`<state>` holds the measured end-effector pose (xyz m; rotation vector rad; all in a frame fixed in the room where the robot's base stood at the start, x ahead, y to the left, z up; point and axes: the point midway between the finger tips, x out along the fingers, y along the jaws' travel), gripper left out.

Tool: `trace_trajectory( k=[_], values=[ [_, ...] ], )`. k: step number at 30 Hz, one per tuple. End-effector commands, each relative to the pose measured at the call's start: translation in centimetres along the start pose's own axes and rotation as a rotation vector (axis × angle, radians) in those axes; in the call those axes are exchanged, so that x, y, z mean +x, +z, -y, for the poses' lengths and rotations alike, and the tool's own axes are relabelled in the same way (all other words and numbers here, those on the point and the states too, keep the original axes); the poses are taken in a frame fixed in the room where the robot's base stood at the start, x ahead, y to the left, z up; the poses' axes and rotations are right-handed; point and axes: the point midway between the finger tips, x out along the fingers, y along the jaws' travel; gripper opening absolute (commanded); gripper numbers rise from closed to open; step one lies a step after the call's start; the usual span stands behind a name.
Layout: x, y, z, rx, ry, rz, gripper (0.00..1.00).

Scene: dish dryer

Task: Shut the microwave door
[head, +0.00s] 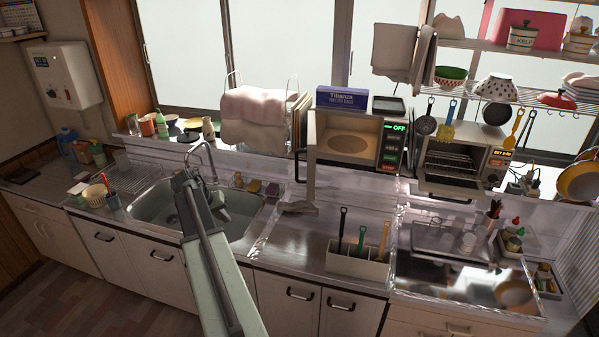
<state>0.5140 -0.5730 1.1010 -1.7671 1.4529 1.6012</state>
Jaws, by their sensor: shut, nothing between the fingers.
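The microwave (350,138) stands at the back of the counter, right of the sink. Its cavity is open to view, with a round plate inside and a lit green display on its right panel. The microwave door (311,160) stands open at the left side, swung outward and seen nearly edge-on. A dark handle shows on its left. My arm reaches up from the bottom of the view, and my gripper (222,203) is over the sink, left of the door and apart from it. It is shut and holds nothing. The fingertips are small and partly hidden.
A toaster oven (457,160) with its door down stands to the right. A blue box (355,98) sits on the microwave. A utensil holder (357,262) stands on the counter in front. A dish rack with pink cloth (254,106) is left of the door.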

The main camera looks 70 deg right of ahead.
Motion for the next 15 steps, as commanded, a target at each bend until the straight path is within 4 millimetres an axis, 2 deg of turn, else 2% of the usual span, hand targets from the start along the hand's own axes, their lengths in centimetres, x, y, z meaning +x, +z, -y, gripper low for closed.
trace_trajectory(
  k=[1, 3, 6, 9, 15],
  values=[
    [-0.5, -3.6, -5.8, 0.078, 0.048, 0.0, 0.0],
    [0.5, -6.0, -11.9, 0.162, 0.107, -0.004, 0.0],
    [1.6, -7.7, -17.9, 0.241, 0.164, -0.01, 0.0],
    [2.2, -8.2, -20.7, 0.278, 0.193, -0.013, 0.0],
    [3.1, -8.1, -21.1, 0.285, 0.198, -0.014, 0.0]
  ],
)
